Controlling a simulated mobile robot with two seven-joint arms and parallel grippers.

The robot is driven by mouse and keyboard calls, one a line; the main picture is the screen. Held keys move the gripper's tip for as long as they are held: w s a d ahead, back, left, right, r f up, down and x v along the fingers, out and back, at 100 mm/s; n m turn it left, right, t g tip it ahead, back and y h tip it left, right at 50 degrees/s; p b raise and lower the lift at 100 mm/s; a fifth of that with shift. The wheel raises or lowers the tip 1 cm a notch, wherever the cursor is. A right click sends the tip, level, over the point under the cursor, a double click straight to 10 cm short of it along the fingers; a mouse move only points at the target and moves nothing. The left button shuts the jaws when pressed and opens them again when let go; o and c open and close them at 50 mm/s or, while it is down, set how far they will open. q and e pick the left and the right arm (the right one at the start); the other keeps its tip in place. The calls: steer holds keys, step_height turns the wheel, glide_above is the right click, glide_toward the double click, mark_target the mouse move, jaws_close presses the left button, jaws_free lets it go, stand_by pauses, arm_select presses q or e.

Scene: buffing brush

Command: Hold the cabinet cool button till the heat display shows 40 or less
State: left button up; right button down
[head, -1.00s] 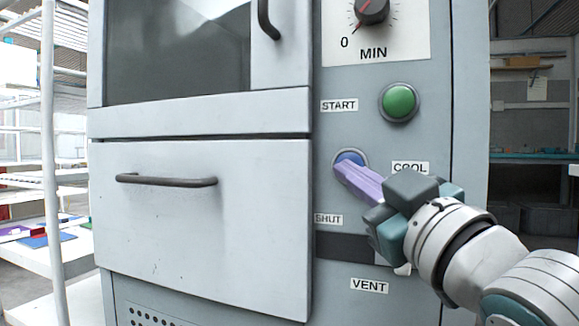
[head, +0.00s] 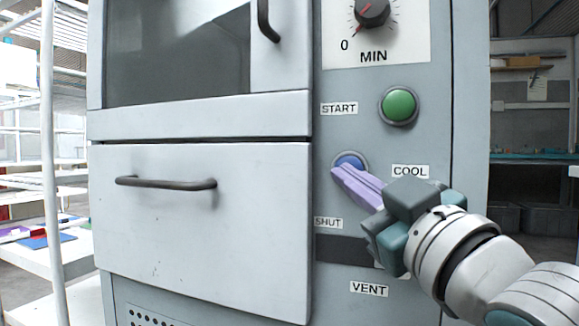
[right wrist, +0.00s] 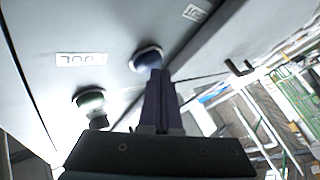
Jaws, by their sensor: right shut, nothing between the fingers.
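The blue cool button (head: 350,160) sits in a grey ring on the cabinet's front panel, left of and a little above the COOL label (head: 410,171). My right gripper (head: 340,173), with purple fingers, is shut and empty. Its tips lie at the lower edge of the button in the head view and cover part of it. In the right wrist view the button (right wrist: 147,59) shows just beyond the fingertips (right wrist: 158,74). I cannot tell whether they touch it. No heat display shows in these frames. My left gripper is not in view.
The green start button (head: 399,105) and a minute dial (head: 372,11) are above. A VENT label (head: 369,289) is below. A drawer with a dark handle (head: 166,183) is to the left. White shelving (head: 50,150) stands at the far left.

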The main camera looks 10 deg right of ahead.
steer(key=shift+s+a, duration=0.3)
steer(key=shift+s, duration=0.1)
steer(key=s+a, duration=0.1)
steer(key=s+a+p, duration=0.1)
steer(key=s, duration=0.2)
steer(key=shift+s+a+p, duration=0.1)
steer(key=shift+a+p, duration=0.3)
steer(key=shift+r, duration=0.1)
